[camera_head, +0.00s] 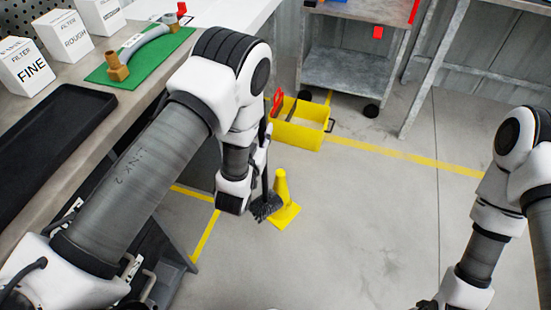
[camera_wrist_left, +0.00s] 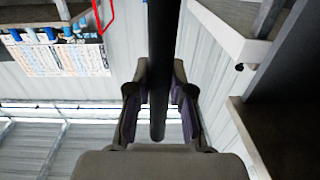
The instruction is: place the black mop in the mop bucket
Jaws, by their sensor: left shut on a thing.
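The black mop (camera_head: 265,207) hangs with its dark strands low, beside a yellow cone (camera_head: 282,190), partly hidden by my left arm. My left gripper (camera_head: 266,143) is shut on its dark handle. In the left wrist view the handle (camera_wrist_left: 162,45) runs between the two fingers of my left gripper (camera_wrist_left: 160,100). The yellow mop bucket (camera_head: 297,132) stands on the floor behind the mop, with a red part on its left side. The mop head is outside the bucket. Of my right arm, only a dark part at the bottom edge may be the gripper; its jaws cannot be made out.
A grey workbench (camera_head: 75,165) on the left holds a black tray (camera_head: 45,150), filter boxes (camera_head: 68,38) and a green mat (camera_head: 125,72). A grey wheeled cart (camera_head: 345,72) stands behind the bucket. The floor at centre right is clear, crossed by a yellow line.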

